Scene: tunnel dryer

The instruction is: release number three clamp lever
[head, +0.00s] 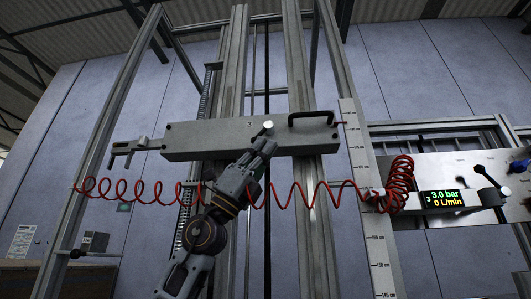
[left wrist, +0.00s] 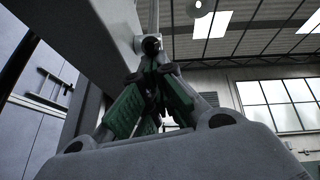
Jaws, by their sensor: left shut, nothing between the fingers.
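A long grey beam (head: 220,141) marked "3" is mounted across the upright rails. A small white knob (head: 268,125) sits on its front, right of the mark; I take it to be the lever's end. My left gripper (head: 264,139) reaches up from below, its tips just under this knob. Its fingers (left wrist: 151,75) are closed together with nothing between them. In the left wrist view a dark round knob (left wrist: 151,46) with a thin rod above it is just beyond the tips. Whether they touch is unclear. The rest of the lever is hidden. My right gripper is out of view.
A red coiled hose (head: 322,192) hangs across, passing by my left arm. A black handle (head: 312,118) is on the beam's right end, and jaws (head: 125,149) are at its left. A panel (head: 465,180) with a display reading 3.0 bar and 0 L/min stands right.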

